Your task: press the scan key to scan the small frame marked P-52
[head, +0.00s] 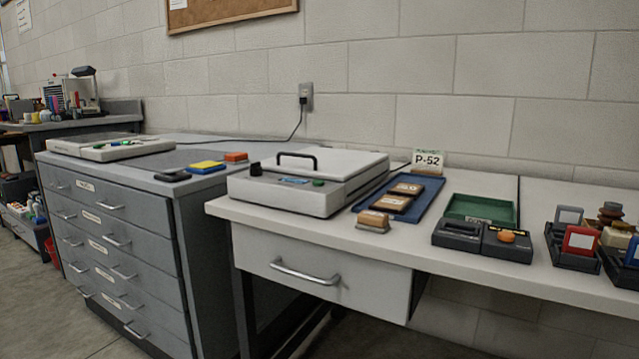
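A white flatbed scanner (290,201) stands on the light table, with its lid (345,165) down and a black handle (298,158) on it. Its front panel has a black knob (256,168), a small blue display (293,180) and a green key (318,183); I cannot read any label on the key. A card marked P-52 (428,160) stands upright behind a blue tray (425,192). Two small brown framed pieces lie in the tray, one farther back (407,188) and one nearer (390,202); their markings are unreadable. Whether anything lies under the lid is hidden. Neither gripper is in view.
A wooden block (373,221) sits before the tray. To the right are a green tray (482,209), dark devices (458,234), one with an orange top (507,236), and dark holders (574,248). A grey drawer cabinet (120,230) stands left. The table's front strip is mostly clear.

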